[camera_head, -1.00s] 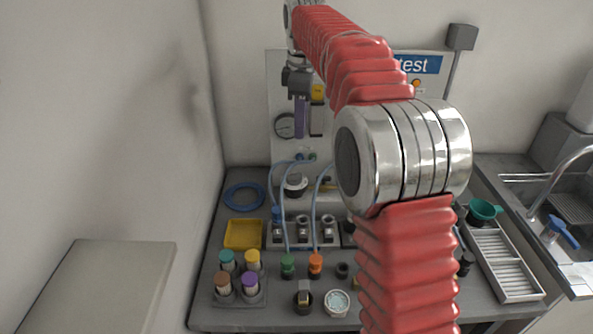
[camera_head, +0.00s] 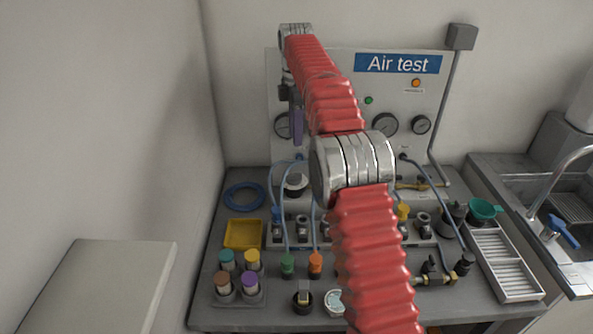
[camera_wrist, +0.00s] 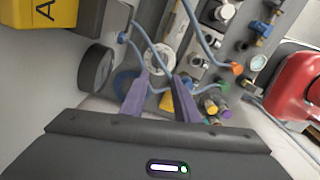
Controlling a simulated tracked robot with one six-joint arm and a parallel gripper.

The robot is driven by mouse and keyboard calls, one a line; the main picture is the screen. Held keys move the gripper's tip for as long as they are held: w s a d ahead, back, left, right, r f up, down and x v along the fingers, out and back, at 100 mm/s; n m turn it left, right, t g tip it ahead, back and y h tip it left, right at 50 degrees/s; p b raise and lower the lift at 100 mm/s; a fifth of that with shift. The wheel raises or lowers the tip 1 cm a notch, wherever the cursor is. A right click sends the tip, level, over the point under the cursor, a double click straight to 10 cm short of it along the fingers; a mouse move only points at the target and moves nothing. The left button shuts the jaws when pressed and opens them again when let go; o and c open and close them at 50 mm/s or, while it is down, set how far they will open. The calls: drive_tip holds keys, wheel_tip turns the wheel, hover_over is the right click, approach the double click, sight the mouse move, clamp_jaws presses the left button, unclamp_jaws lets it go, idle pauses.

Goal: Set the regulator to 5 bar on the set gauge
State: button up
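My gripper (camera_wrist: 160,78) has two purple fingers apart with nothing between them. In the head view my gripper (camera_head: 296,127) is in front of the left part of the Air test panel (camera_head: 431,95), and my arm hides much of that part. A round gauge (camera_head: 283,125) shows partly beside it; its needle and label are unreadable. In the wrist view a dark round gauge (camera_wrist: 97,68) is seen nearly edge-on, left of the fingers. A yellow block (camera_wrist: 38,12) with a black letter A is at the upper left, apart from the fingers. The regulator is hidden in the head view.
Two more gauges, one left (camera_head: 384,124) and one right (camera_head: 420,125), are on the panel. Blue hoses (camera_head: 275,190) loop below it. The bench holds a yellow tray (camera_head: 244,234), colored-cap fittings (camera_head: 249,281) and a slotted rack (camera_head: 505,262). A sink is at right.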

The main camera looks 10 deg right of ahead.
sight(296, 173)
drive_tip(key=shift+f, duration=0.15)
wheel_tip(296, 173, down, 14)
drive_tip(key=shift+r, duration=0.25)
idle(0.5)
clamp_jaws()
idle(0.3)
